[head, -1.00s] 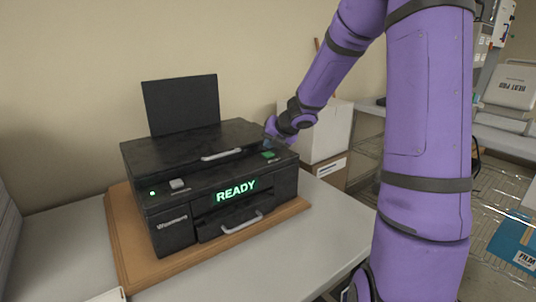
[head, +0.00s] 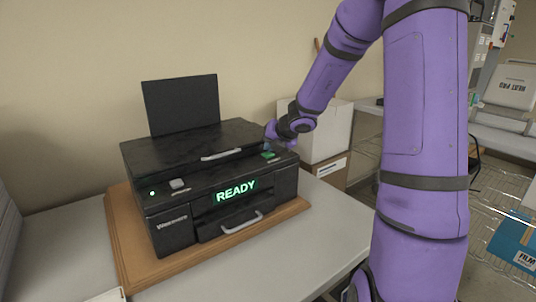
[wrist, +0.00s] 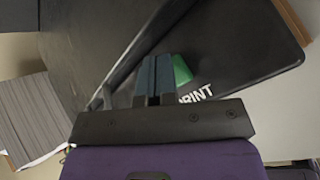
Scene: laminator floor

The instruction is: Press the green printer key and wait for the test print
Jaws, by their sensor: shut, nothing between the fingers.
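The black printer (head: 165,205) stands on a brown wooden board on the grey table, with "READY" in green on its front display (head: 236,191). The green key (head: 269,155) is on the printer's top front right. In the wrist view, the green key (wrist: 182,70) shows just right of my fingertips, beside the word "PRINT", partly hidden by them. My gripper (wrist: 153,72) is shut and empty, over the printer top close to the key; I cannot tell whether it touches. In the head view my gripper (head: 270,134) is at the printer's right end.
A grey key (head: 178,184) and a small green light (head: 152,193) are on the printer's left. White and brown boxes (head: 325,130) stand behind on the right. A paper stack (wrist: 32,115) lies at left in the wrist view. The table right of the board is clear.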

